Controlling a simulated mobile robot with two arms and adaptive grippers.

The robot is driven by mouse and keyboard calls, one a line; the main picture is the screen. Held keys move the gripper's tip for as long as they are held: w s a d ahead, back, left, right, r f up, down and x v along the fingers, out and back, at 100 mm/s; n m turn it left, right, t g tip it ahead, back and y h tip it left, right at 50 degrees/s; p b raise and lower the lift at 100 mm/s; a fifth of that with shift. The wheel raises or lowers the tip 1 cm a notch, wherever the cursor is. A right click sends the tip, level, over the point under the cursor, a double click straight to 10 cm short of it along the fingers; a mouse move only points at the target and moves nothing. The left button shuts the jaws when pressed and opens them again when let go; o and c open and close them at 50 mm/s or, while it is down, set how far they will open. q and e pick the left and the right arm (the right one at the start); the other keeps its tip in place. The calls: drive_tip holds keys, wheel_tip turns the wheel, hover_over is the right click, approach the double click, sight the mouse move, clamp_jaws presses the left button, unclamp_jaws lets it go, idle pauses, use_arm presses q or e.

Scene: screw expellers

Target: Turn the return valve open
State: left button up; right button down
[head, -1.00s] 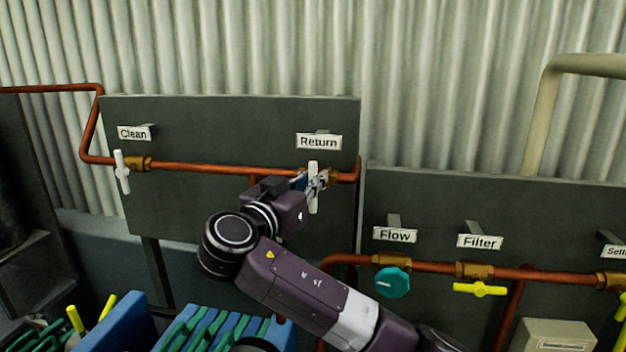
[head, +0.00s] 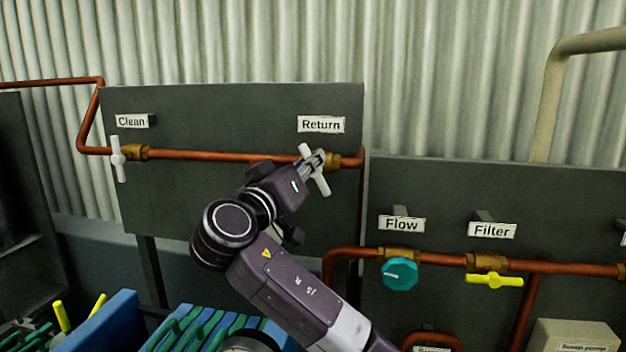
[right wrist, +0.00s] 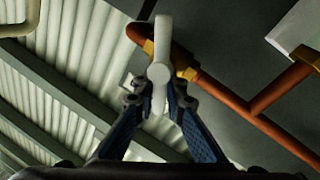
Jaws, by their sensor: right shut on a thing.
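The return valve has a white lever handle (head: 321,184) on a brass body (head: 334,160), under the "Return" label (head: 321,125). The handle is tilted, its upper end to the left and its lower end to the right. My right gripper (head: 314,163) is at the middle of the handle, shut on it. My left gripper is not in view.
The white clean valve handle (head: 118,158) stands near upright at the left on the same copper pipe (head: 210,156). At the lower right are a teal flow knob (head: 400,274) and a yellow filter handle (head: 494,280). Blue-green plates (head: 205,325) lie below.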

drive_tip(key=n+b, duration=0.1)
drive_tip(key=n, duration=0.1)
drive_tip(key=f+n+t+b, duration=0.1)
drive_tip(key=n, duration=0.1)
drive_tip(key=shift+w+a+f+y, duration=0.1)
drive_tip(key=shift+a+f+y, duration=0.1)
drive_tip(key=shift+y, duration=0.1)
drive_tip(key=shift+a+f+n+t+y+b, duration=0.15)
drive_tip(key=shift+n+t+y+b, duration=0.3)
drive_tip(key=shift+n, duration=1.4)
drive_tip(key=shift+f+n+t+y, duration=0.2)
drive_tip(key=shift+n+y, duration=0.4)
drive_tip(key=shift+n, duration=1.3)
drive_tip(key=shift+a+f+n+t+y+b, duration=0.1)
drive_tip(key=shift+n+t+y+b, duration=0.35)
drive_tip(key=shift+n, duration=1.4)
drive_tip(key=shift+y, duration=0.3)
drive_tip(key=c, duration=2)
unclamp_jaws()
drive_tip(key=shift+r, duration=0.15)
drive_tip(key=shift+o, duration=0.2)
